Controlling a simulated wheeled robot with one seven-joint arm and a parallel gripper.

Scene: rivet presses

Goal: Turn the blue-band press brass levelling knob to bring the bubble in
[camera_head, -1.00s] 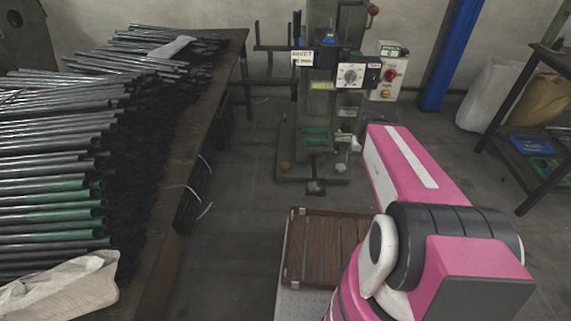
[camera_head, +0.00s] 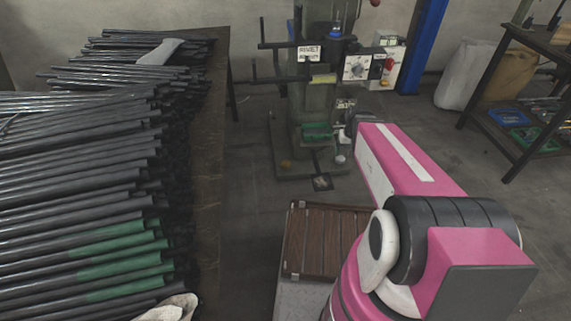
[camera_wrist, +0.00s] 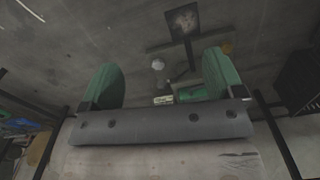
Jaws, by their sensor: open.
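The rivet press (camera_head: 318,100) stands on the floor against the back wall, with a RIVET sign and a blue part (camera_head: 334,33) near its top. A small brass-coloured knob (camera_head: 286,164) sits low on the left of its base; a brownish spot (camera_wrist: 228,47) in the wrist view may be the same knob. A pale round knob (camera_head: 340,159) is at the base's right; it also shows in the wrist view (camera_wrist: 158,64). I cannot make out a bubble.
A table piled with dark metal tubes (camera_head: 80,170) fills the left. A shelf (camera_head: 500,135) and sacks (camera_head: 463,75) are at the right. Floor between table and press is clear.

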